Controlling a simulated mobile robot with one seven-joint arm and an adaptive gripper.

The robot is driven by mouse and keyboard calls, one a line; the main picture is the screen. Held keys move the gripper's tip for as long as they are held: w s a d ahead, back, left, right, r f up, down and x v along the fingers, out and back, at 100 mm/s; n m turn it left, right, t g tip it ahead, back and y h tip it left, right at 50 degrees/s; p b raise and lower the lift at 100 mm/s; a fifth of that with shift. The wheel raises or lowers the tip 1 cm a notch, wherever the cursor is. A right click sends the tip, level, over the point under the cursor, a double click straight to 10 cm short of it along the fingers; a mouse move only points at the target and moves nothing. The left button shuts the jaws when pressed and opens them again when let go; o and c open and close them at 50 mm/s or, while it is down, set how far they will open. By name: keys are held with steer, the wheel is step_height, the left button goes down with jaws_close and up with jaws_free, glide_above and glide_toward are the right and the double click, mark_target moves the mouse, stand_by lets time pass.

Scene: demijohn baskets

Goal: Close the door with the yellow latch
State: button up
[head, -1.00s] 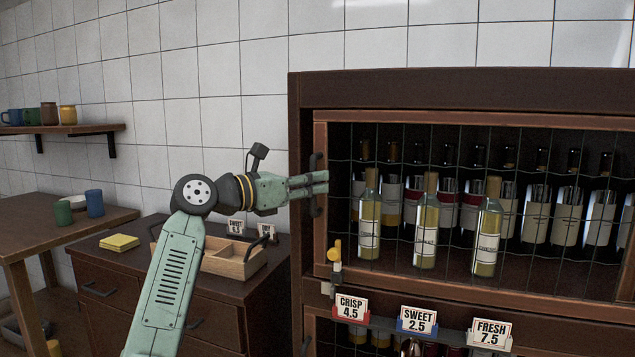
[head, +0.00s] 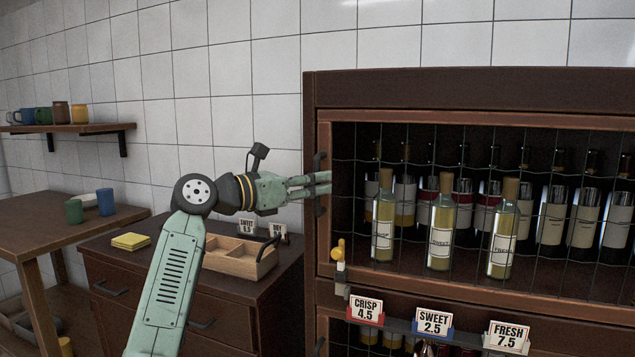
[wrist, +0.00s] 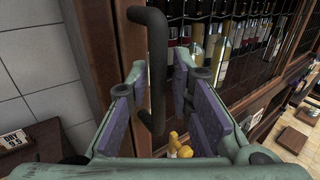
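The door (head: 324,225) is a brown wooden frame with wire mesh on the upper part of the wine cabinet. Its yellow latch (head: 338,250) is low on the left side and shows below the fingers in the wrist view (wrist: 178,145). The dark door handle (head: 320,162) is on the same side, above the latch. My gripper (head: 328,184) is at the handle. In the wrist view, its purple-padded fingers are apart, with the handle (wrist: 157,70) between them and gaps on both sides. Whether the door is fully against the cabinet is unclear.
Several bottles stand behind the mesh, including a pale one (head: 441,230). Price signs, one red (head: 366,310), sit below the door. Left of the cabinet, a low chest (head: 115,262) holds a wooden tray (head: 232,262).

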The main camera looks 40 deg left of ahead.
steer(key=v, duration=1.1)
steer(key=shift+s, duration=0.1)
